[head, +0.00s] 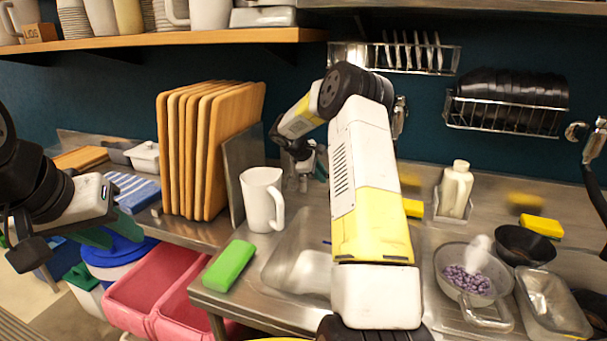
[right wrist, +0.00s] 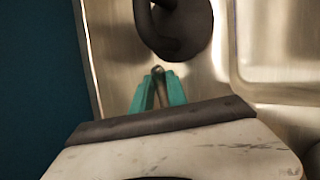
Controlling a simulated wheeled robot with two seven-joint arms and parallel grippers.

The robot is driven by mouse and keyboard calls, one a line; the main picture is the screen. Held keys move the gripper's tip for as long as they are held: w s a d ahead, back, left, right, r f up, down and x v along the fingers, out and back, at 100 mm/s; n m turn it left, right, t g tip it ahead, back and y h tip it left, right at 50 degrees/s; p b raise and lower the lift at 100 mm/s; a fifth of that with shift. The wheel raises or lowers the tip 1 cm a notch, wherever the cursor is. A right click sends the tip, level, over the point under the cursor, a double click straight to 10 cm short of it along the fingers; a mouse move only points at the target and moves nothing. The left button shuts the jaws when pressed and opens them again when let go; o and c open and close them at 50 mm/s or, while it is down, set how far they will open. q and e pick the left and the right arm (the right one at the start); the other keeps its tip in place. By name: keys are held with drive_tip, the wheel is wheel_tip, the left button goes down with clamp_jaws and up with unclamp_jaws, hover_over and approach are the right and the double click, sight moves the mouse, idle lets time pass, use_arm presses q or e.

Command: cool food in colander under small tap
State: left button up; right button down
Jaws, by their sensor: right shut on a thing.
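The round grey colander (head: 441,262) holds purple beans (head: 468,281), with a pale puff of steam above. It sits on the metal counter right of my right arm, its handle toward me. My right gripper (head: 320,168) reaches to the back of the counter, far from the colander. In the right wrist view its teal fingers (right wrist: 160,88) are shut on a small thin metal piece beside a dark rounded thing (right wrist: 180,30), perhaps the small tap; I cannot tell for certain. My left gripper (head: 112,234) is at the left, its teal fingers apart and empty.
A sink basin (head: 300,268) lies partly behind my right arm. A white pitcher (head: 262,200), wooden boards (head: 200,150) and a green sponge (head: 230,265) are left of it. A black bowl (head: 524,246), metal pan (head: 552,305) and soap bottle (head: 455,190) crowd the colander. Pink bins (head: 150,290) stand below left.

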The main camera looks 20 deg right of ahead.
drive_tip(key=a+m+g, duration=0.1)
drive_tip(key=m, duration=0.1)
drive_tip(key=s+a+m+g, duration=0.1)
drive_tip(key=m, duration=0.1)
drive_tip(key=shift+a+g+h, duration=0.15)
drive_tip(key=shift+g+h, duration=0.15)
drive_tip(key=shift+s+a+m+g, duration=0.15)
drive_tip(key=shift+a+m+g, duration=0.3)
drive_tip(key=shift+m, duration=0.25)
drive_tip(key=shift+s+a+m+g, duration=0.15)
drive_tip(key=shift+a+m+g, duration=0.25)
drive_tip(key=shift+m, duration=0.3)
drive_tip(key=c, duration=1.3)
unclamp_jaws()
drive_tip(key=shift+d, duration=0.15)
